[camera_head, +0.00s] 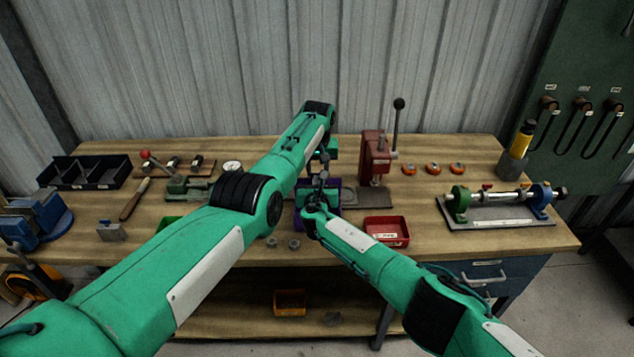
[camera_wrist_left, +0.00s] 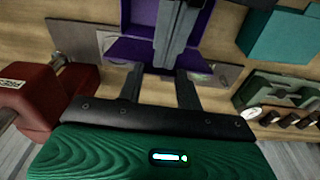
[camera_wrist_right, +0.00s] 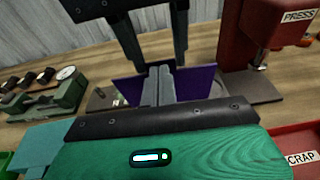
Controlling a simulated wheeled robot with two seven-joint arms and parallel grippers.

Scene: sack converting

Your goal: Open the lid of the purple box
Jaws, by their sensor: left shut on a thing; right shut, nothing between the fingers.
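The purple box (camera_head: 301,222) stands near the middle of the bench, mostly hidden behind my arms in the head view. Its purple panels show in the left wrist view (camera_wrist_left: 126,49) and the right wrist view (camera_wrist_right: 196,82). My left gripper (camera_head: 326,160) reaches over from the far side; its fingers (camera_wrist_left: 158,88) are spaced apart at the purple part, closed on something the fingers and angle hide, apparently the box. My right gripper (camera_head: 319,186) is at the near side; its fingers (camera_wrist_right: 160,82) are together and empty, against or just before the purple panel. How far the lid is tilted cannot be told.
A red press (camera_head: 374,158) stands just right of the box, with a red scrap tray (camera_head: 388,232) in front of it. A green fixture (camera_head: 188,188) and a dial gauge (camera_head: 232,167) are left. A roller stand (camera_head: 500,205) sits far right. Both arms are close together over the box.

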